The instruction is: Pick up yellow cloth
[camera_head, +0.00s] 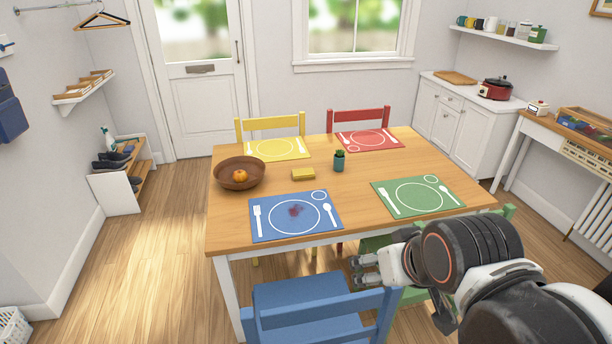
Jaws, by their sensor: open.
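A small yellow cloth (303,174) lies folded in a block shape near the middle of the wooden table (350,196). It is between the brown bowl and the small teal pot. My gripper (358,271) is in front of the table's near edge, above the blue chair, with its fingers pointing left. It is open and I see nothing in it. It is well apart from the cloth, nearer to me and to the right.
A brown bowl (229,182) with an orange fruit and a teal pot (339,163) flank the cloth. Blue (268,223), green (405,205), yellow (257,153) and red (350,143) placemats lie around; the blue one bears a dark red stain. A blue chair (310,294) stands in front.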

